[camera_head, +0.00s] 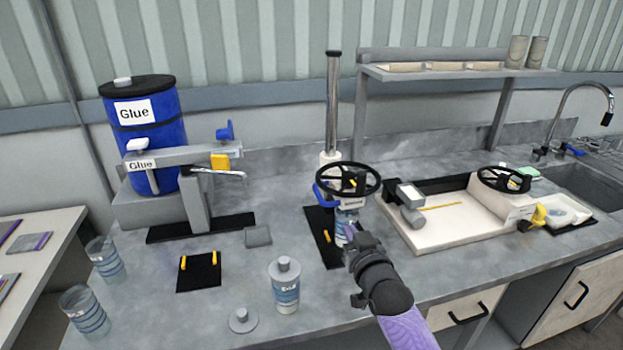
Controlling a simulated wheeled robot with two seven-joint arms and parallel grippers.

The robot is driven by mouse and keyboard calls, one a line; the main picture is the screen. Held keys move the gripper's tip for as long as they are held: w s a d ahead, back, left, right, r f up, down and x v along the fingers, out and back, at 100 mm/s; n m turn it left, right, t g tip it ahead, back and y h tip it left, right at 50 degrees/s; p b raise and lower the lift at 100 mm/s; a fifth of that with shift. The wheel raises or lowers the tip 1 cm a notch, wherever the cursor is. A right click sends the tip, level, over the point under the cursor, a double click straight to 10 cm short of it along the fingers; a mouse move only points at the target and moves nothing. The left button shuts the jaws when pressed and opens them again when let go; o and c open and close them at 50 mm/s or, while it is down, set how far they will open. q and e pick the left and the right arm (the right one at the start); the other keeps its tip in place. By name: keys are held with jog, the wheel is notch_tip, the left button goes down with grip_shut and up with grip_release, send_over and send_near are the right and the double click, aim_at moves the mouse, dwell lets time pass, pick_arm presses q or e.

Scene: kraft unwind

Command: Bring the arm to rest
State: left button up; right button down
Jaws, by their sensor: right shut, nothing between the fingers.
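My right arm comes in from the bottom, with a purple sleeve and a black wrist. Its gripper (350,238) is shut and empty, in front of the post with the black handwheel (347,179). A bottle with a blue label (344,215) stands under that handwheel, just behind the gripper. The gripper looks close to the bottle; I cannot tell whether they touch. My left gripper is not in view.
A capped bottle (285,287) and a loose grey lid (243,320) stand on the grey counter to the left. Two clear cups (105,260) are at the left edge. A blue glue drum (150,125) stands behind. A white tray (425,239) lies right.

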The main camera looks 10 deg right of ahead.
jog(key=s+a+f+g, duration=0.2)
jog(key=s+f+g, duration=0.1)
jog(key=s+f, duration=0.25)
jog(key=s+a+f+n+g, duration=0.15)
jog(key=s+g, duration=0.25)
jog(key=s, duration=0.5)
jog(key=s+f+g, duration=0.2)
jog(key=s+g, duration=0.1)
jog(key=s, duration=0.6)
jog(key=s+a+f+g, duration=0.1)
jog(key=s+g, duration=0.3)
jog(key=s, duration=0.5)
jog(key=s+f+g+b, duration=0.1)
jog(key=s+f+b, duration=0.1)
jog(key=f, duration=0.9)
jog(key=s+f+g+b, duration=0.1)
jog(key=f+b, duration=0.1)
jog(key=f, duration=1)
pick_arm(q)
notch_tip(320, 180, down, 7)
jog(key=b, duration=0.3)
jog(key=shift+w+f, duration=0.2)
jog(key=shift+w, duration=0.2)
pick_arm(e)
jog(key=s+d+f, duration=0.3)
jog(key=s+f, duration=1)
jog(key=shift+s+d+f+n+g+h, duration=0.2)
jog(key=shift+s+d+n+g+h, duration=0.05)
jog(key=shift+n+g+h, duration=0.15)
